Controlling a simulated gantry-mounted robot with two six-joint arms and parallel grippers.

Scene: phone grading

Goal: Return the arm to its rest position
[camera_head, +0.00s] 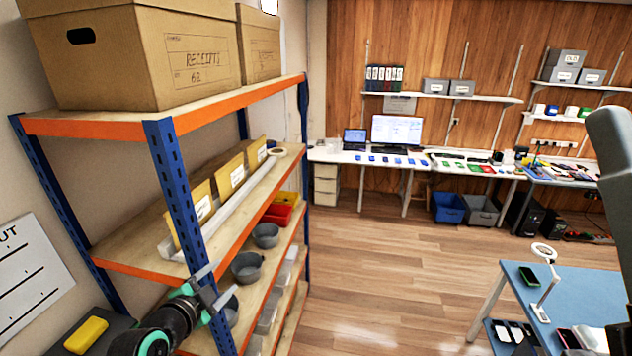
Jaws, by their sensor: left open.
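My left arm comes in from the lower left, and its left gripper (222,284) is open. It is in front of the shelf rack's blue front upright (178,190), near the lower shelves. I see nothing between its fingers. I cannot tell whether it touches the rack. A dark grey part of my own body shows at the right edge, and my right gripper is not in view.
The rack holds a cardboard box (130,65) marked receipts, yellow envelopes (202,203) and grey bowls (246,268). A yellow block (86,335) lies at lower left. A blue table (585,290) with a magnifier lamp (545,253) stands right. The wooden floor (380,270) between is clear.

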